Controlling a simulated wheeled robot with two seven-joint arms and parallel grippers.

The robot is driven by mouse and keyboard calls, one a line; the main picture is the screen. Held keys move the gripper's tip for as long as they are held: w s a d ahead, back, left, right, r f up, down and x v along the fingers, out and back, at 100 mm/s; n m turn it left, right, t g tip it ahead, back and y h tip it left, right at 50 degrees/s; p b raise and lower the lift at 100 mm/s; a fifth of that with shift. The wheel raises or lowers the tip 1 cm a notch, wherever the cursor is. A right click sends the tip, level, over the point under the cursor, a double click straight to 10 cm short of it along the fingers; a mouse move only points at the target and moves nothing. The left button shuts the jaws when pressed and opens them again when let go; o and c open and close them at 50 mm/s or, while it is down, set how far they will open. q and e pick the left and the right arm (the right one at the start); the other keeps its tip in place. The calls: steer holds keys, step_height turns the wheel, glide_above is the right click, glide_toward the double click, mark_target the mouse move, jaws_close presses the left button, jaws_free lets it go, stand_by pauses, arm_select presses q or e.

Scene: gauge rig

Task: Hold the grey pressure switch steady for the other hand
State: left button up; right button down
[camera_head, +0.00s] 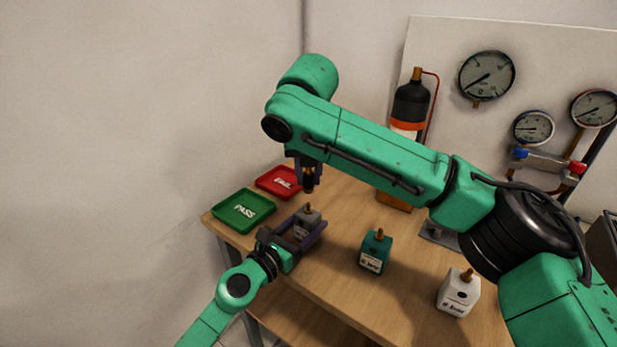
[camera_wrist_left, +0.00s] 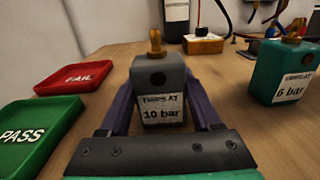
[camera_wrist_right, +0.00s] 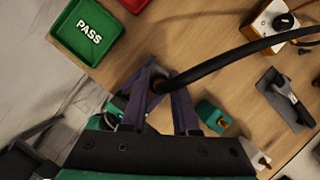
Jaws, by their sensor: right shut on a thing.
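The grey pressure switch (camera_head: 306,226) stands upright on the table near its front left edge. In the left wrist view the switch (camera_wrist_left: 160,80) shows a brass stem on top and a label reading 10 bar. My left gripper (camera_head: 304,230) has its fingers on both sides of the switch, spread apart; firm contact is not visible. My right gripper (camera_head: 308,178) is above the switch, shut on a dark hose end with a brass part. In the right wrist view the black hose (camera_wrist_right: 225,62) runs from between those fingers to the upper right. The hose end looks apart from the stem.
A green PASS tray (camera_head: 243,211) and a red FAIL tray (camera_head: 279,182) lie left of the switch. A green switch (camera_head: 375,252) and a white switch (camera_head: 459,293) stand to the right. Gauges (camera_head: 486,75) hang behind. My right arm crosses above the table.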

arm_select(q)
steer(key=o, duration=0.5)
steer(key=v, duration=1.2)
arm_select(e)
step_height(320, 180, up, 7)
steer(key=p, duration=0.6)
steer(key=shift+f+p, duration=0.2)
steer(key=shift+p, duration=0.15)
arm_select(q)
step_height(320, 180, up, 7)
arm_select(e)
steer(key=shift+f, duration=0.1)
